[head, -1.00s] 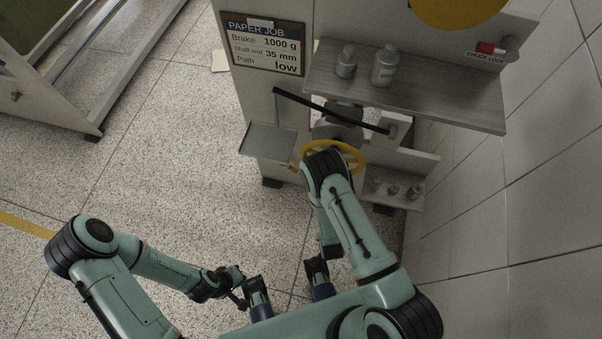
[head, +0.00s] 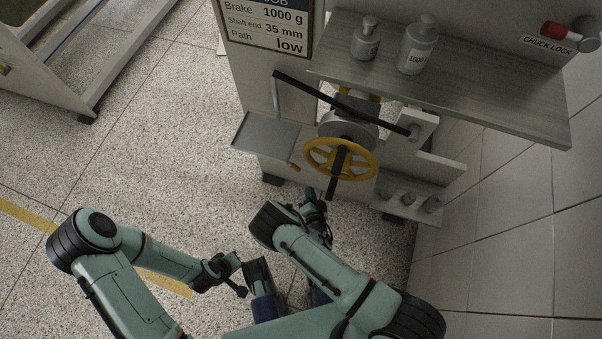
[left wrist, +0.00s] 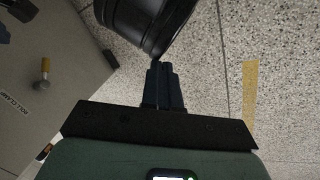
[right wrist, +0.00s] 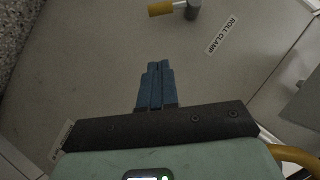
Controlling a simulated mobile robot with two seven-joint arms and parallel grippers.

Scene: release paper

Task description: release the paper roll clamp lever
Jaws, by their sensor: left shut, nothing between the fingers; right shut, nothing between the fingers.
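The roll clamp lever (right wrist: 165,8) has a yellow grip and a grey hub. It lies roughly level at the top of the right wrist view, left of the ROLL CLAMP label (right wrist: 222,34). The left wrist view also shows the yellow-tipped lever (left wrist: 44,72) at its left side. In the head view it is a small orange-yellow piece (head: 294,168) low on the machine. My right gripper (right wrist: 158,66) is shut and empty, with its fingertips below and apart from the lever. My left gripper (left wrist: 165,66) is shut and empty, away from the machine panel.
A yellow handwheel (head: 314,160) sits just right of the lever. A small grey tray (head: 265,132) and a black bar (head: 325,98) are above. A black rounded part (left wrist: 145,22) is close beyond my left fingertips.

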